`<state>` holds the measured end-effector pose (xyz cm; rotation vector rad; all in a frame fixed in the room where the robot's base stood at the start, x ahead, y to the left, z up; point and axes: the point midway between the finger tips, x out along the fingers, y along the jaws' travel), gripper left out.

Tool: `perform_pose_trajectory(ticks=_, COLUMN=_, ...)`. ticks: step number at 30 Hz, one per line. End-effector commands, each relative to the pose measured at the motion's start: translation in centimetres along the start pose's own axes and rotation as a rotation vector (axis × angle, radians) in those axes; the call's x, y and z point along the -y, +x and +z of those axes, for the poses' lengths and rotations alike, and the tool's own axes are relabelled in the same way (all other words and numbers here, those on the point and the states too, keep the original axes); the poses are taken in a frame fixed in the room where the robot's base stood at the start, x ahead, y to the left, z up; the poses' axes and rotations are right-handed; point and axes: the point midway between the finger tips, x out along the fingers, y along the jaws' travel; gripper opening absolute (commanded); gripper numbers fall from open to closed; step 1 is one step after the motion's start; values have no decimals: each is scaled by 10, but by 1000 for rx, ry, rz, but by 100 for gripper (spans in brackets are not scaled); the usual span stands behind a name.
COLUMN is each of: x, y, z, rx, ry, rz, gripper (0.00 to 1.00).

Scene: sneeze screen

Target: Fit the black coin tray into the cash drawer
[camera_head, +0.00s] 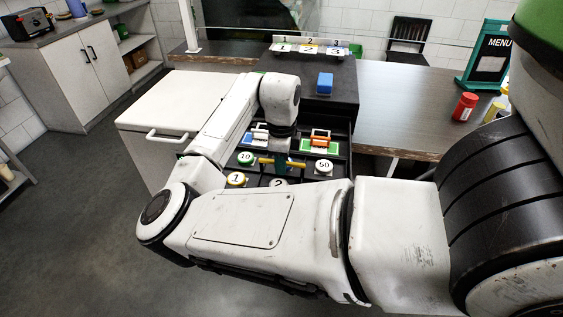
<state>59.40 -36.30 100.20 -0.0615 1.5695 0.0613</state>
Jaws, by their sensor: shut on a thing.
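The black coin tray (304,177) shows behind my forearm, with round white lids marked 10, 50, 1 and 2 on it. A yellow bar (268,161) and a teal post stand at its middle. My gripper (282,156) points down there and is shut on the tray's handle part; its fingertips are mostly hidden by my wrist. The open black cash drawer (346,141) holds notes under white and orange clips behind the tray. The tray's near edge is hidden by my arm. I cannot tell whether the tray rests in the drawer or hangs just above it.
A black register box (338,82) with a blue block (325,83) on top stands behind the drawer. A white cabinet (190,100) is close at left. The wooden counter (400,100) at right carries a red bottle (464,107) and a menu stand (486,58).

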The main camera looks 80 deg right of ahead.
Motion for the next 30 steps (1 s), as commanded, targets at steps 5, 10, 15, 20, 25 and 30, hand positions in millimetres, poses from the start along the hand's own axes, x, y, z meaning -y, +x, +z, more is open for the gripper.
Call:
perform_pose_trajectory(ticks=5, x=0, y=1, z=0, rx=0, ry=0, rz=1, gripper=20)
perform_pose_trajectory(ticks=10, x=0, y=1, z=0, rx=0, ry=0, rz=1, gripper=36)
perform_pose_trajectory(ticks=15, x=0, y=1, z=0, rx=0, ry=0, rz=1, gripper=47)
perform_pose_trajectory(ticks=20, x=0, y=1, z=0, rx=0, ry=0, rz=2, gripper=47)
perform_pose_trajectory(ticks=25, x=0, y=-9, z=0, rx=0, ry=0, rz=-1, gripper=47)
perform_pose_trajectory(ticks=30, x=1, y=-38, z=0, rx=2, ry=2, rz=-1, gripper=47)
